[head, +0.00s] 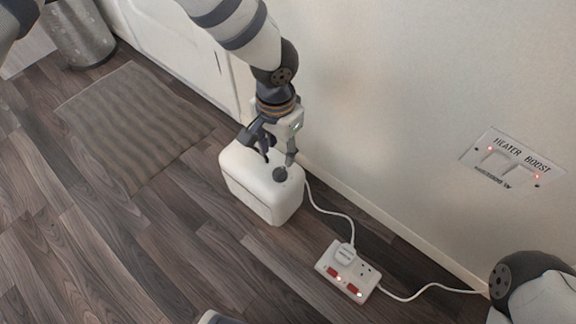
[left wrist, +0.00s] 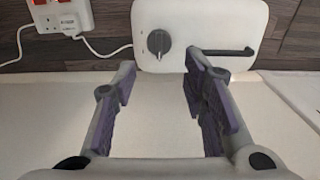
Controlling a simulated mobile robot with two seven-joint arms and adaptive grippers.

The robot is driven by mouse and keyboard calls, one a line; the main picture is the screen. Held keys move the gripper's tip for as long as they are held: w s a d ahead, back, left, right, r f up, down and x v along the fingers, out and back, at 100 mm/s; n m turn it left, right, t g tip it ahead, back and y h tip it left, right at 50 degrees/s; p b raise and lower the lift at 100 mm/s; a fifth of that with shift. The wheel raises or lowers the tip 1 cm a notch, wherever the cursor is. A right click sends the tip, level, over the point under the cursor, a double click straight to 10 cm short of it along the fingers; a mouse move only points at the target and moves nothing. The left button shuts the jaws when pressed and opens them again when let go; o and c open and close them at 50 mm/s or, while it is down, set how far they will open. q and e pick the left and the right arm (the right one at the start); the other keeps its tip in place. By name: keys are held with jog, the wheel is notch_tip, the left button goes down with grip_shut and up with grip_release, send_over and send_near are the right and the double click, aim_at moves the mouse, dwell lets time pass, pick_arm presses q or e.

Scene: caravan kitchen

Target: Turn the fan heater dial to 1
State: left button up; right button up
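The fan heater (head: 250,190) is a white box standing on the floor close to the wall. Its round dark dial (head: 280,174) is on the top face, near the right end. In the left wrist view the dial (left wrist: 159,42) shows a pale line running roughly up and down; no numbers are readable. My left gripper (head: 278,158) is open and empty above the heater, pointing down. In the left wrist view its fingers (left wrist: 160,68) are spread, and the dial lies between and beyond their tips, apparently untouched.
A dark handle (left wrist: 224,52) lies on the heater beside the dial. A white cable runs from the heater to a power strip (head: 347,272) with red lit switches. A wall panel reads HEATER BOOST (head: 512,160). A mat (head: 135,125) and bin (head: 78,32) are left.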

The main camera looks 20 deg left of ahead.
aim_at(280, 171)
pick_arm(q)
notch_tip(280, 171, down, 9)
jog(key=b, duration=0.3)
jog(key=shift+s+r, duration=0.1)
jog(key=shift+r, duration=0.1)
pick_arm(e)
jog(key=f, duration=0.1)
jog(key=s+f, duration=0.1)
jog(key=shift+f+g, duration=0.3)
jog(key=shift+w, duration=0.1)
pick_arm(q)
jog(key=c, duration=0.9)
